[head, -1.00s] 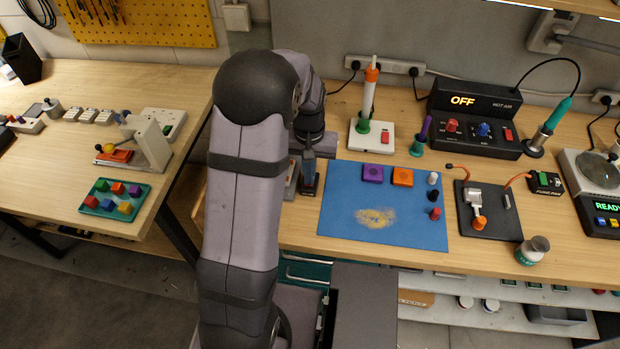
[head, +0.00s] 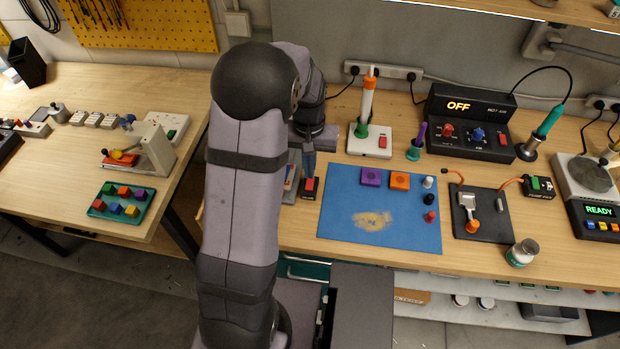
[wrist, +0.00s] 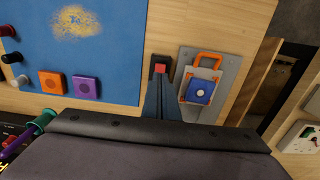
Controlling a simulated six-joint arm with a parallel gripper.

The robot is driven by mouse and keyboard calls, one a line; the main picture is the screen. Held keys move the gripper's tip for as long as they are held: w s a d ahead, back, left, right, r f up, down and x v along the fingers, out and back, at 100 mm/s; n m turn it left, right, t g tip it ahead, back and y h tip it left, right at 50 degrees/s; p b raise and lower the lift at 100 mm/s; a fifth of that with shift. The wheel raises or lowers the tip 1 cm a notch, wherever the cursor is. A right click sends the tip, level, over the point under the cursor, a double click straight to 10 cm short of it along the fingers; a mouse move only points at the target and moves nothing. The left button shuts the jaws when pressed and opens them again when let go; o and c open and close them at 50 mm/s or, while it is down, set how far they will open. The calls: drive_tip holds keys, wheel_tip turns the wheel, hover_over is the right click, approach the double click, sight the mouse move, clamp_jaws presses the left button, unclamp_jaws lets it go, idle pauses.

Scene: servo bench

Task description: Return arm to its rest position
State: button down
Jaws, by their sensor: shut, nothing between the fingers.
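My arm is bent over the left part of the right bench. My gripper (head: 308,168) points down with its fingers together and nothing between them. It is above and just behind a small black box with a red button (head: 309,184). In the wrist view the closed fingers (wrist: 158,82) appear in front of the same red button (wrist: 160,68). I cannot tell from the pictures how large the gap to the button is.
A blue mat (head: 345,225) with purple and orange blocks lies right of my gripper. A grey plate with a blue square and orange handle (wrist: 203,88) is beside the button box. A white stand (head: 385,142) with a tall orange-and-white tool is behind the mat.

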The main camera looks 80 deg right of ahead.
wheel_tip(320, 180, up, 2)
drive_tip(key=shift+r+p, duration=0.1)
drive_tip(key=shift+p, duration=0.55)
drive_tip(key=w+a+f+y, duration=0.2)
drive_tip(key=a+f, duration=0.2)
drive_tip(key=a, duration=0.7)
drive_tip(key=w+a+r+n, duration=0.2)
drive_tip(key=w+a+n, duration=0.4)
drive_tip(key=a, duration=0.4)
drive_tip(key=w+a+r+n+h+b, duration=0.1)
drive_tip(key=w+a+n, duration=0.5)
drive_tip(key=w+a, duration=0.3)
drive_tip(key=w+a+r+n+h+b, duration=0.1)
drive_tip(key=w+a+r+n, duration=0.1)
drive_tip(key=w+a+n, duration=0.4)
drive_tip(key=w+a, duration=0.1)
drive_tip(key=a, duration=0.4)
drive_tip(key=shift+w+a+r, duration=0.25)
drive_tip(key=shift+a+r, duration=0.05)
drive_tip(key=shift+a, duration=0.1)
